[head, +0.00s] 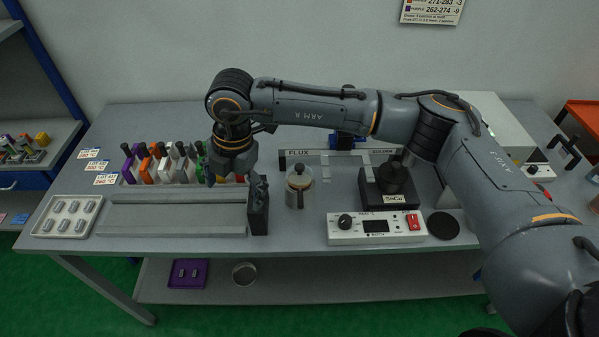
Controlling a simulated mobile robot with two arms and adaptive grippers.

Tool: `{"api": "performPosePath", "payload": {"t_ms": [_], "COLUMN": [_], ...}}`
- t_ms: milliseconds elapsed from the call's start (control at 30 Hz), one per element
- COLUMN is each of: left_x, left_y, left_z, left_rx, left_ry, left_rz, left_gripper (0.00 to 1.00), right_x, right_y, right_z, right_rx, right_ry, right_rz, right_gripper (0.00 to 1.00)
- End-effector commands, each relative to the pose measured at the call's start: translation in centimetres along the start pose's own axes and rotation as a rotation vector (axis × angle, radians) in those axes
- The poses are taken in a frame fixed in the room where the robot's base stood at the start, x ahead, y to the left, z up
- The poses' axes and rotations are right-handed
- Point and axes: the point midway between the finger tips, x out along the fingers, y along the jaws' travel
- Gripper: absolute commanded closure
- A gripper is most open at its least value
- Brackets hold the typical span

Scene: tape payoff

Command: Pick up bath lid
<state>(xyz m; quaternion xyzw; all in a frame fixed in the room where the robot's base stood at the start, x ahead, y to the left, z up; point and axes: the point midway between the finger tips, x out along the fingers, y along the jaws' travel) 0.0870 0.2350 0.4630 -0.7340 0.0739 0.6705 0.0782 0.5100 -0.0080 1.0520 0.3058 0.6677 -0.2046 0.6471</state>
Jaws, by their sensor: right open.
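A dark round piece with a narrower top, which looks like the bath lid (393,176), sits on the black square bath (372,194) labelled SAC, right of the table's middle. A flat black disc (443,225) lies to its right; I cannot tell whether it is a lid or a rest. My right gripper (232,178) is open and points down at the left, above the back edge of a long grey rail, well away from the bath. It appears empty. My right arm crosses above and behind the bath. My left gripper is not in view.
A control box (376,230) with a red switch stands in front of the bath. A glass jar (299,186) stands between gripper and bath. Several coloured pieces line the rack behind the rail (175,218). A white tray (68,216) holds grey parts at left.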

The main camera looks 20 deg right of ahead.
Motion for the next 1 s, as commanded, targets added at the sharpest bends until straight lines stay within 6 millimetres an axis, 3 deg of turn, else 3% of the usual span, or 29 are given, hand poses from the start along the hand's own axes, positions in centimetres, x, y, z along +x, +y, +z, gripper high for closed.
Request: {"api": "performPosePath", "payload": {"t_ms": [33,100,233,367,700,1000], "left_x": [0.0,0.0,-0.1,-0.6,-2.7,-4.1], "left_y": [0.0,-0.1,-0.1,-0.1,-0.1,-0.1], "left_z": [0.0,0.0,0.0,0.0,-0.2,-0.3], "left_rx": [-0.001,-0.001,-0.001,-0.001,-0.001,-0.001], "left_ry": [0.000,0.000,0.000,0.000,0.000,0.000], "left_rz": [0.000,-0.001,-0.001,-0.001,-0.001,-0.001], "left_gripper": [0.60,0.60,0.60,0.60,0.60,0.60], "right_x": [-1.6,-3.5,-6.2,-6.4,-0.9,1.0], "right_y": [-0.8,-2.0,-3.6,-4.3,-5.8,-6.2], "right_z": [3.6,7.3,11.1,12.6,15.2,16.2], "right_rx": [0.067,0.157,0.268,0.305,0.304,0.300], "right_ry": [-0.133,-0.279,-0.442,-0.491,-0.488,-0.487], "right_rz": [-0.050,-0.104,-0.160,-0.178,-0.177,-0.177], "right_gripper": [0.07,0.07,0.07,0.07,0.07,0.07]}}
